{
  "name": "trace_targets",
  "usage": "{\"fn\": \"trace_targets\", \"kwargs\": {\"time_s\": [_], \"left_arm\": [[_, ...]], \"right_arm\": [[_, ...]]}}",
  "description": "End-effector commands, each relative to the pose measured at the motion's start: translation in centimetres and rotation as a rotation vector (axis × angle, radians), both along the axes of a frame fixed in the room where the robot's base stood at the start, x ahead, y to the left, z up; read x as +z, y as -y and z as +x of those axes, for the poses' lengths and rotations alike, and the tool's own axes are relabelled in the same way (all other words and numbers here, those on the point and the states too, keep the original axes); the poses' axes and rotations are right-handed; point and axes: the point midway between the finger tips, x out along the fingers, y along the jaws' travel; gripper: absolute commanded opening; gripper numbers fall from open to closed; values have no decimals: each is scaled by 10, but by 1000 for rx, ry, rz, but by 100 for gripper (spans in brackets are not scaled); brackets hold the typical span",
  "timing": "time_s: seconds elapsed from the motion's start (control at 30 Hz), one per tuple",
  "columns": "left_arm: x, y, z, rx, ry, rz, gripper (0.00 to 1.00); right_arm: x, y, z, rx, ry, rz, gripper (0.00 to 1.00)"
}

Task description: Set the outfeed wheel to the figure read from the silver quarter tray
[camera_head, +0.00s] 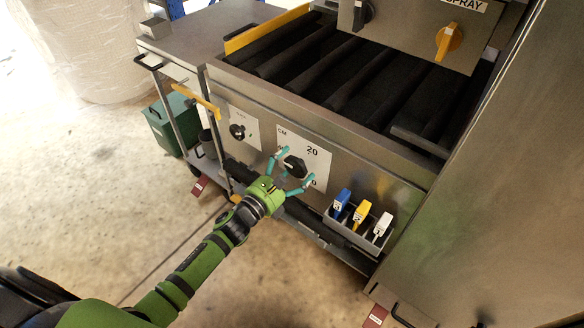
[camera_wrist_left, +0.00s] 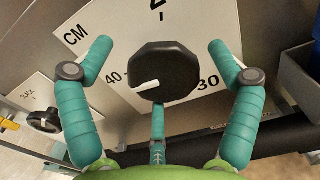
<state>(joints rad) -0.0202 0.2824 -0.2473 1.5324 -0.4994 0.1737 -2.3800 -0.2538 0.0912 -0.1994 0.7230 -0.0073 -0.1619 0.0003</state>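The outfeed wheel appears to be the black faceted knob (camera_head: 294,166) on a white plate (camera_head: 318,155) marked CM, on the machine's front. In the left wrist view the knob (camera_wrist_left: 165,72) has a white pointer mark aimed left and slightly down, close to the 40; 30 is at lower right and a cut-off 2 above. My left gripper (camera_head: 296,167) is open in front of the knob. In the wrist view its teal fingers stand left and right with gaps, and a third is below. I cannot identify a silver quarter tray. My right gripper is not in view.
A smaller black knob (camera_head: 237,131) on its own plate is to the left. A holder (camera_head: 352,231) with blue, yellow and white items is to the right. A steel cart (camera_head: 185,47) carries a small metal box (camera_head: 156,29). A steel panel (camera_head: 490,190) fills the right.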

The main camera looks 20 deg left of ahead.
Motion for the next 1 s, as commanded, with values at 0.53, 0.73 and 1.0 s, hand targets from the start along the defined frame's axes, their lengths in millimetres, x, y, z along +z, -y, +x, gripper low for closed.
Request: {"fn": "trace_targets", "kwargs": {"time_s": [0.53, 0.73, 1.0], "left_arm": [[4, 1, 1, -3, -2, -35, 38], [6, 1, 2, -5, -33, -131, 38], [7, -1, 3, -6, -111, -349, 38]], "right_arm": [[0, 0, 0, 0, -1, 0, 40], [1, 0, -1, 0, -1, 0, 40], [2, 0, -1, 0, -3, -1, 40]]}}
